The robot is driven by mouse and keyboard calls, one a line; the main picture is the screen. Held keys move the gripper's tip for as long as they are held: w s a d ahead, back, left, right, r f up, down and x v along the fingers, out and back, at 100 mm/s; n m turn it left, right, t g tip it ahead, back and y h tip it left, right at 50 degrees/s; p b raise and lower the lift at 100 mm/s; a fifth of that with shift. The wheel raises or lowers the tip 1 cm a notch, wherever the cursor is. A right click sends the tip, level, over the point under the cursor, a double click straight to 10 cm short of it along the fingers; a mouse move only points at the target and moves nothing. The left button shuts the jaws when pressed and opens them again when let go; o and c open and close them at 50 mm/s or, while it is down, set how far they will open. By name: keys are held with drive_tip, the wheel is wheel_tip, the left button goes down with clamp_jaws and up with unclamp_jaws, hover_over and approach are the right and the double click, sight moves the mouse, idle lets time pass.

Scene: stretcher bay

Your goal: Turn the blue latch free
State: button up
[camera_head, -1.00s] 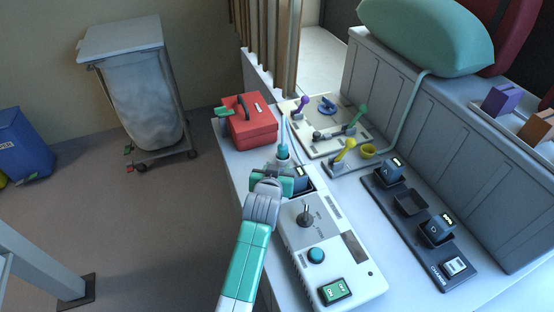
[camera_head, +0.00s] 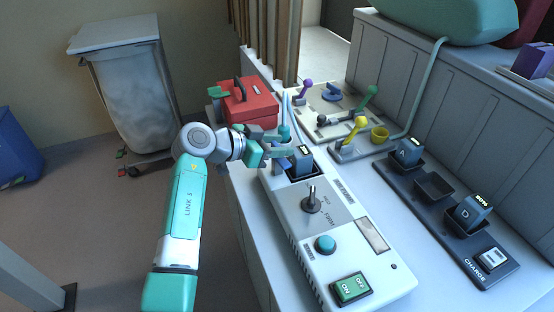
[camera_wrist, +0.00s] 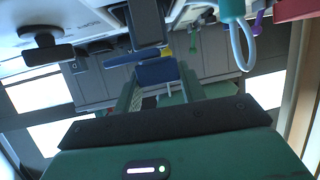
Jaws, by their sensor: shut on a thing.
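The blue latch (camera_wrist: 157,71) shows in the wrist view between the two green fingers of my gripper (camera_wrist: 158,84), with a blue bar reaching to the left. My gripper is shut on it. In the head view my gripper (camera_head: 280,153) is at the far end of the white control box (camera_head: 290,245), beside the dark battery (camera_head: 304,158) seated there. The fingers mostly hide the latch in that view, so its turn angle cannot be told.
A red toolbox (camera_head: 250,103) stands behind my gripper. A panel (camera_head: 350,118) with purple, green and yellow levers is at the back right. A dark charger rack (camera_head: 450,232) with batteries lies to the right. The box's grey switch (camera_head: 312,202) stands up nearby.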

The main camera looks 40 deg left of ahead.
drive_tip(key=shift+f+m+g+h+b, duration=0.25)
drive_tip(key=shift+m+g+h+b, duration=0.15)
drive_tip(key=shift+m+h+b, duration=0.5)
drive_tip(key=o, duration=1)
drive_tip(key=shift+r, duration=0.1)
drive_tip(key=p+v, duration=0.1)
drive_tip(key=v, duration=0.6)
drive_tip(key=shift+s+a+r+p, duration=0.15)
drive_tip(key=shift+s+p, duration=0.15)
drive_tip(key=shift+p, duration=0.1)
